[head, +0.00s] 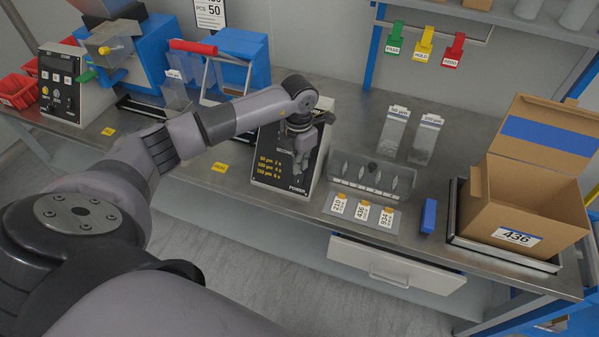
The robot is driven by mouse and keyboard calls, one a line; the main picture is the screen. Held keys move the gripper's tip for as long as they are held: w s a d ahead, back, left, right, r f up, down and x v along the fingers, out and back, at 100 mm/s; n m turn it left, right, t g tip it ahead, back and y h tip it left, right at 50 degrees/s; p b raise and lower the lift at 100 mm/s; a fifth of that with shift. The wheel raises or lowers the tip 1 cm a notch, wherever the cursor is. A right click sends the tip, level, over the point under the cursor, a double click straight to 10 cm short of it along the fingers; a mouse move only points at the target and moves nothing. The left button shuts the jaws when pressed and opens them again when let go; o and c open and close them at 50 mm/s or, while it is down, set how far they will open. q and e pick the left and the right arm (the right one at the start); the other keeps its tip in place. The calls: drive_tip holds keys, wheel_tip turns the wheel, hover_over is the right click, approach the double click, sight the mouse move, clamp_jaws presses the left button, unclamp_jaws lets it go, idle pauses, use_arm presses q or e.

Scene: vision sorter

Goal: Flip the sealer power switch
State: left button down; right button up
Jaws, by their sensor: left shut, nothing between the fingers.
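The sealer is a box with a black front panel (272,172) standing at the middle of the bench. Its panel carries yellow lines of settings and a "POWER" label (297,188) at the lower right. My left gripper (297,175) is shut and empty, pointing down in front of the right part of this panel, just above the power label. The switch itself is hidden or too small to make out, and I cannot tell whether the fingertips touch it. My right gripper is not in view.
Right of the sealer stand a clear divided holder (345,185) and tags (362,211). Farther right are a blue block (429,216) and an open cardboard box (530,205) marked 436. A control box (62,95) and blue machine stand at left. A drawer (395,266) hangs below the bench.

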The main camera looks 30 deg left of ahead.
sight(299, 178)
use_arm(q)
drive_tip(key=shift+f, duration=0.2)
idle(0.5)
drive_tip(key=shift+s+f+b, duration=0.1)
drive_tip(key=shift+f+b, duration=0.95)
drive_tip(key=shift+f, duration=0.05)
idle(0.4)
drive_tip(key=shift+r, duration=0.1)
drive_tip(key=shift+r+p, duration=0.7)
drive_tip(key=shift+r, duration=0.05)
wheel_tip(299, 178, up, 5)
drive_tip(key=p, duration=0.3)
drive_tip(key=shift+r, duration=0.2)
